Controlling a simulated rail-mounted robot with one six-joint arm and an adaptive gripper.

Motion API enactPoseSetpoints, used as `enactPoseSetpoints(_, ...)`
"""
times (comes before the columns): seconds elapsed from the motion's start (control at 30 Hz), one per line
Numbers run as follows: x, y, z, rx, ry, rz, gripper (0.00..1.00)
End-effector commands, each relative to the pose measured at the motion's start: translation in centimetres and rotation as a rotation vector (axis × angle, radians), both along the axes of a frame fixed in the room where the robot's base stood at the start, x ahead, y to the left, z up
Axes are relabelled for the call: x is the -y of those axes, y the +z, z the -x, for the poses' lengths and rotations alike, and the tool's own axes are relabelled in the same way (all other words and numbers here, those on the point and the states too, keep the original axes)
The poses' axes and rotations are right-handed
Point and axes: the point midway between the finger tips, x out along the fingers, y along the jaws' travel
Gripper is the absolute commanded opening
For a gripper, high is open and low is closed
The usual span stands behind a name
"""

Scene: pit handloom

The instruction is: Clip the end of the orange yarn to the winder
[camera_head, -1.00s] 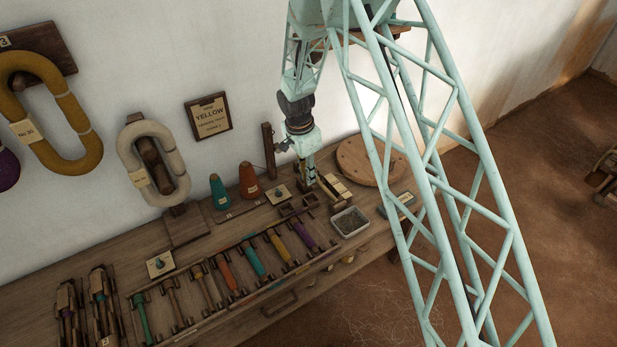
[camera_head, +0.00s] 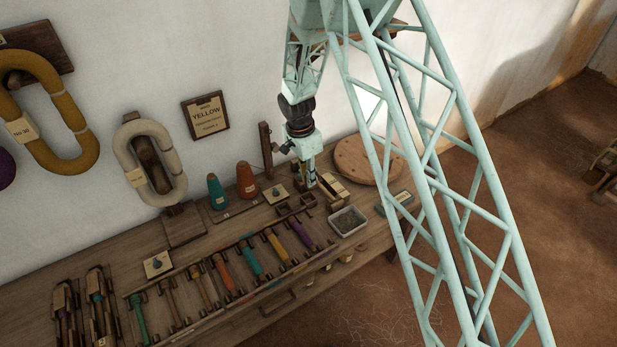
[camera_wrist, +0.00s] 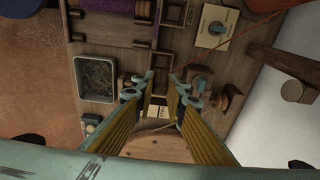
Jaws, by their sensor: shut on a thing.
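The orange yarn runs from the orange cone (camera_head: 246,181) on the bench. In the wrist view the yarn (camera_wrist: 253,28) is a thin line coming from the upper right towards my gripper (camera_wrist: 163,88). My gripper (camera_head: 308,183) is low over the bench, right of the cone. It is shut on the yarn end, which is too thin to make out between the fingers. The winder (camera_head: 333,187), a small wooden device with a pale part, stands just right of my gripper. In the wrist view, wooden parts with a spindle (camera_wrist: 201,84) lie right beside the fingers.
A grey tray of dark bits (camera_head: 348,221) stands near the bench's front edge. A round wooden disc (camera_head: 368,160) lies behind the winder. A teal cone (camera_head: 217,191) stands left of the orange one. A rack of coloured bobbins (camera_head: 228,278) fills the front. A wooden post (camera_head: 266,150) rises behind.

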Motion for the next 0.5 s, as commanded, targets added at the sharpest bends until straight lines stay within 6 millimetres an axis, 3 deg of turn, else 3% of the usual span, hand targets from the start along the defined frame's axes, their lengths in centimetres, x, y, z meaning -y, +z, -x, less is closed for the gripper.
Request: enactPoseSetpoints(0.5, 0.0, -3.1, 0.0, 0.0, 0.001, 0.0, 0.06)
